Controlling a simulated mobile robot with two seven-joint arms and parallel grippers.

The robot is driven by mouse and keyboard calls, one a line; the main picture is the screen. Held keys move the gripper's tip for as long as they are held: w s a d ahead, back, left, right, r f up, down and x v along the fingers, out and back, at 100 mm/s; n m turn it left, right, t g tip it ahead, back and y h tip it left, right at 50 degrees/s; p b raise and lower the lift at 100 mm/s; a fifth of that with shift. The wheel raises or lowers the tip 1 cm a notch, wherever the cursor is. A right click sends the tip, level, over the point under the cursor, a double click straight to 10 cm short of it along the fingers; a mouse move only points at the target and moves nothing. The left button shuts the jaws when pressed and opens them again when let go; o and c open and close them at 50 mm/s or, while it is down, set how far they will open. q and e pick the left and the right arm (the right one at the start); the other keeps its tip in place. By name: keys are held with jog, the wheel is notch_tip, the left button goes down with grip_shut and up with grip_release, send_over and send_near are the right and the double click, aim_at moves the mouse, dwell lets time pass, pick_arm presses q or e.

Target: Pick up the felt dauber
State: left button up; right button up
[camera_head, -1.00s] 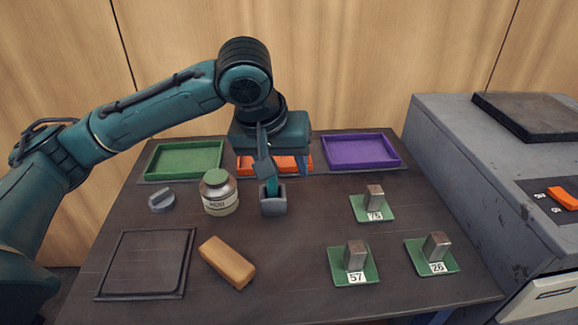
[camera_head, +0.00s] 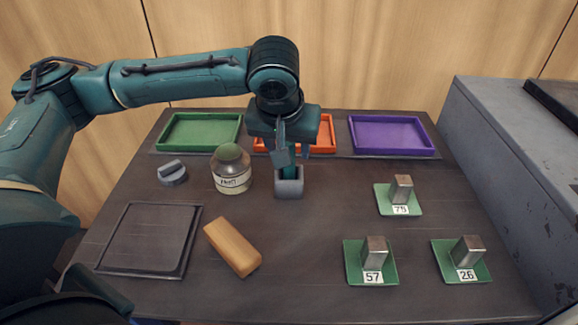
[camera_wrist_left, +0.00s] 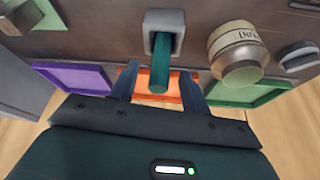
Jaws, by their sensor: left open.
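The felt dauber (camera_head: 289,172) is a teal stick standing in a small grey square holder (camera_head: 289,188) near the middle of the table. In the left wrist view the dauber (camera_wrist_left: 160,70) rises from the holder (camera_wrist_left: 163,18) towards the camera. My left gripper (camera_head: 287,152) is above the holder, pointing down, with its fingers around the dauber's upper part. In the left wrist view the open fingers (camera_wrist_left: 159,76) stand on either side of the dauber, with gaps showing. The dauber's lower end is hidden in the holder. My right gripper is not in view.
A jar with a green lid (camera_head: 231,170) stands close left of the holder. Green (camera_head: 200,147), orange (camera_head: 322,148) and purple (camera_head: 391,152) trays line the back. A tan block (camera_head: 232,246) lies in front. Metal weights on green plates (camera_head: 355,275) stand at right.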

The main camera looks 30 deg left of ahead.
aim_at(288, 172)
pick_arm(q)
jog(key=x, duration=0.4)
jog(key=shift+f, duration=0.25)
grip_shut()
